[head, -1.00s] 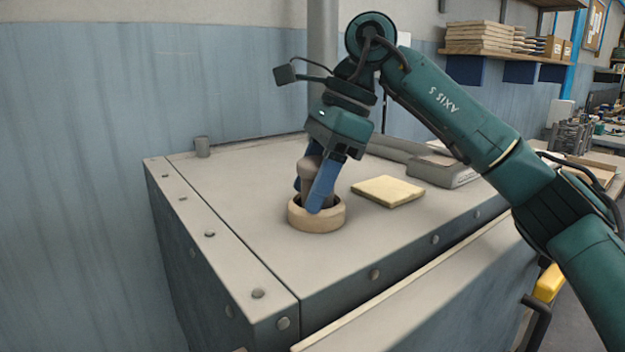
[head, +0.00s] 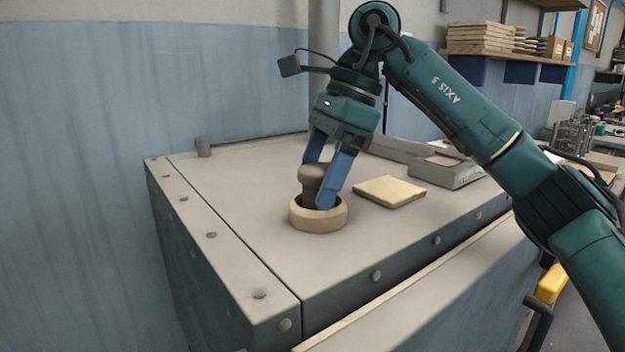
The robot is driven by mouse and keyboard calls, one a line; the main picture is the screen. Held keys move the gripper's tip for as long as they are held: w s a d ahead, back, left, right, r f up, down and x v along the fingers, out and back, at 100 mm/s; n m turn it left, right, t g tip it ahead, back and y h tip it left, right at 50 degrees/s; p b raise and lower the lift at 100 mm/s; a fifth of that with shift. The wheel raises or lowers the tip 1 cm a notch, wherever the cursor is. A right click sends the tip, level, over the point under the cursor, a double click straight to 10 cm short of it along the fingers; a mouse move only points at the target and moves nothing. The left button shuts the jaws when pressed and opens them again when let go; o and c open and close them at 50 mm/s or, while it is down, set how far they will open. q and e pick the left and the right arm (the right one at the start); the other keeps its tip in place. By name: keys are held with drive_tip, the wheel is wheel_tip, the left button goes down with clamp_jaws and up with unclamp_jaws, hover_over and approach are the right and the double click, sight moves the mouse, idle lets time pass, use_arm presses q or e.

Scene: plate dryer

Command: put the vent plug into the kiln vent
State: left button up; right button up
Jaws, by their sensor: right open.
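The vent plug (head: 311,184), a dark brown knob with a wider top, stands upright inside the kiln vent (head: 318,220), a tan ring on the kiln's flat top. Its lower part is hidden by the ring's rim. My right gripper (head: 321,185) is at the plug from above and behind right, its blue fingers spread open. One finger is in front of the plug's right side with its tip at the ring's opening; the other is partly hidden behind the plug. I cannot tell whether the fingers touch the plug. My left gripper is not in view.
A yellowish pad (head: 388,191) lies on the kiln top (head: 240,195) just right of the vent. A grey box (head: 445,170) lies farther right. The top's left and front are clear.

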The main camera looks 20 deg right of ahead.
use_arm(q)
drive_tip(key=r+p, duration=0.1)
drive_tip(key=p, duration=0.1)
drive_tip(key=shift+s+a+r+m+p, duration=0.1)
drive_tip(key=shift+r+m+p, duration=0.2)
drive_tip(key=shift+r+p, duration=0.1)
use_arm(e)
drive_tip(key=v, duration=1.2)
